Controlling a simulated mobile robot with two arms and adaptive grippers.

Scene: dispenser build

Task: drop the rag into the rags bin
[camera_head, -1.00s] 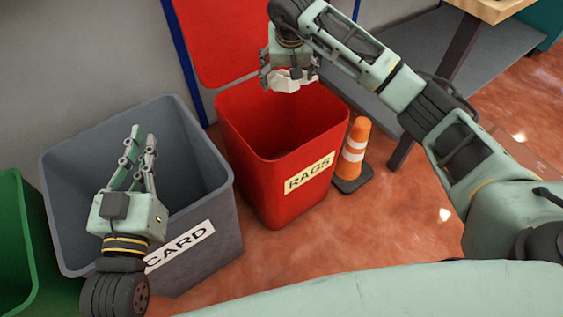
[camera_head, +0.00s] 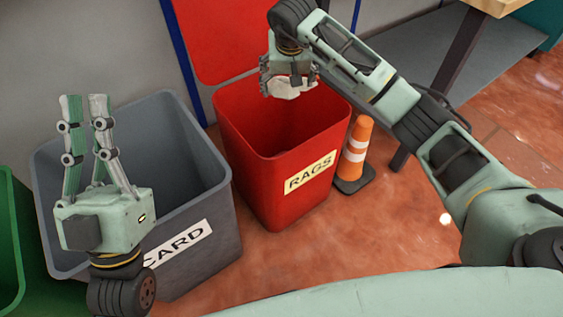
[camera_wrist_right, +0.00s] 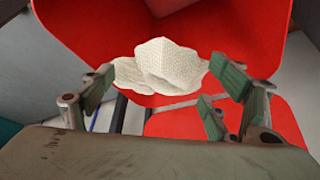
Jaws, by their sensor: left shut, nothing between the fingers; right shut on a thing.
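The rag (camera_head: 291,88) is crumpled and off-white. My right gripper (camera_head: 289,78) is shut on it and points down, over the back part of the red rags bin's opening. The right wrist view shows the rag (camera_wrist_right: 165,62) between the fingers, with red surfaces around it. The rags bin (camera_head: 262,180) is upright with its red lid (camera_head: 225,40) raised behind it, and a RAGS label on its front. Much of its inside shows; its floor is hard to make out. My left gripper (camera_head: 84,98) is empty and shut, fingers up, in front of the grey bin.
A grey bin (camera_head: 215,256) labelled CARD stands left of the rags bin, and a green bin (camera_head: 10,240) is at the far left. An orange traffic cone (camera_head: 357,150) stands close to the rags bin's right side. A table leg (camera_head: 452,60) is further right.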

